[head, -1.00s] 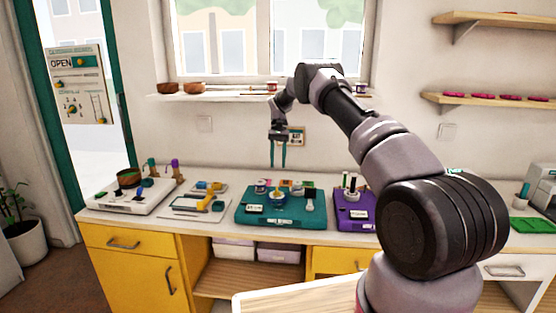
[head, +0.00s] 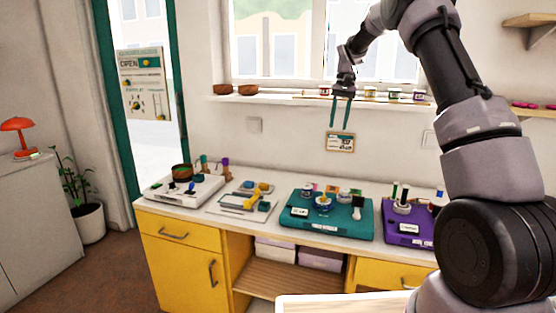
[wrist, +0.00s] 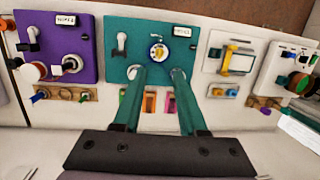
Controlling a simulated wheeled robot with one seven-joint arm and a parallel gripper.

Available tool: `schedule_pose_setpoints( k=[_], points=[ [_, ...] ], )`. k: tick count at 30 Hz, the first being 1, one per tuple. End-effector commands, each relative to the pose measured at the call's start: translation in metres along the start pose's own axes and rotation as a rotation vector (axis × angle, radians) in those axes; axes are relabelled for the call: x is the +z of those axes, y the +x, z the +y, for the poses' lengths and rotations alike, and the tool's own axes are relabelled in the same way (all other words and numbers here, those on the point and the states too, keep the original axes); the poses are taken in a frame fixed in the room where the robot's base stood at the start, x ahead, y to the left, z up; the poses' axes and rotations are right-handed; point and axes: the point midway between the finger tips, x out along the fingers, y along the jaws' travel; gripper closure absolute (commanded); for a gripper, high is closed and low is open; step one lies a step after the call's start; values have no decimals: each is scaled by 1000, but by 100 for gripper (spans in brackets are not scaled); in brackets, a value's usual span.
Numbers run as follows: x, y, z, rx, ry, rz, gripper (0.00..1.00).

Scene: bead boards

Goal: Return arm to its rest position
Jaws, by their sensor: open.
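My gripper (head: 340,112) hangs in the air above the counter in the head view, in front of the wall below the window. Its two teal fingers point down, apart from each other, with nothing between them. In the wrist view the open fingers (wrist: 158,80) reach over the teal board (wrist: 195,60) far below, touching nothing. My arm rises on the right of the head view and bends over at the top, partly out of frame.
The teal board (head: 297,221) holds small cups. The purple board (head: 395,232) stands right of it, a white board (head: 160,190) at the left end. Jars and bowls line the window sill (head: 275,99). The air around my gripper is clear.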

Motion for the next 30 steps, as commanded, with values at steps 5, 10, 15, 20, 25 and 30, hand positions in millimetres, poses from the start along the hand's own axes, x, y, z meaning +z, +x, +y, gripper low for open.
schedule_pose_setpoints(
  k=[5, 10, 15, 20, 25, 30],
  points=[
    [60, -61, 16, -46, -8, 110, 59],
    [122, -99, 33, -89, -13, 213, 59],
    [187, -120, 54, -131, -14, 317, 59],
    [247, -125, 73, -171, -12, 418, 59],
    [308, -114, 95, -213, -7, 524, 59],
    [355, -92, 113, -249, 2, 618, 59]
  ],
)
